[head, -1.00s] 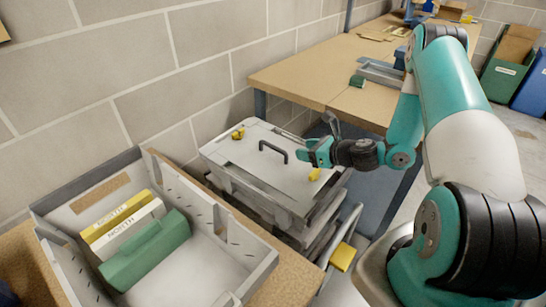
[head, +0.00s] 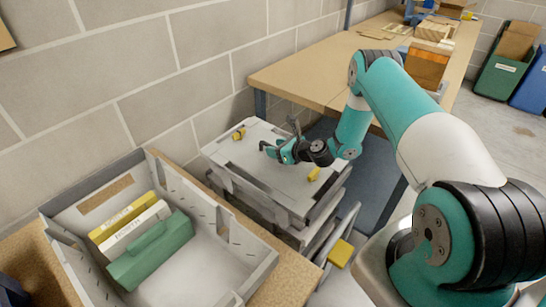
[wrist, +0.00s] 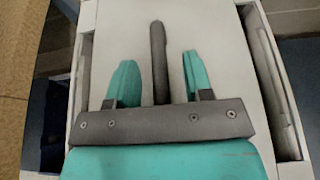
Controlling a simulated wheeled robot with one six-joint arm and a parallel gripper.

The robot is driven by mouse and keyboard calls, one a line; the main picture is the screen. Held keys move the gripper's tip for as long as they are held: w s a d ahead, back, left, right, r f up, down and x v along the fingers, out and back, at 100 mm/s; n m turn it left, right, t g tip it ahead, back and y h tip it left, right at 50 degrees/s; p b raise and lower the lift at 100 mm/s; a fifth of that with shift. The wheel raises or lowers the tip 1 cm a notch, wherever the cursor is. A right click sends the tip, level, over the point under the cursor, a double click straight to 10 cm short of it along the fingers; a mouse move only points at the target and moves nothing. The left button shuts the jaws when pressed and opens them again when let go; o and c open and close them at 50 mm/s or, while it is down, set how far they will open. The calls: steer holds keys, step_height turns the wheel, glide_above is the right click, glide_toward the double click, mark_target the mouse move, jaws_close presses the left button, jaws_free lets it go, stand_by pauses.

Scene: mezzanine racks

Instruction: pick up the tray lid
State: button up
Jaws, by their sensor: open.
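The tray lid (head: 247,160) is a flat light grey panel on top of a stack of grey trays. It has a dark bar handle and two yellow latches (head: 238,133) (head: 313,174). My gripper (head: 281,151) is over the middle of the lid at the handle and hides most of it. In the wrist view the handle (wrist: 158,45) shows between the two open teal fingers (wrist: 158,72), with a gap on each side. I cannot tell how far down the fingertips reach beside it. The lid (wrist: 215,30) fills the background there.
A grey open bin (head: 245,262) with yellow, white and green items stands at the front left. A wooden workbench (head: 300,78) with boxes is behind the stack. A block wall (head: 150,65) runs along the left.

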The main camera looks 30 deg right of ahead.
jaws_close()
stand_by(0.3)
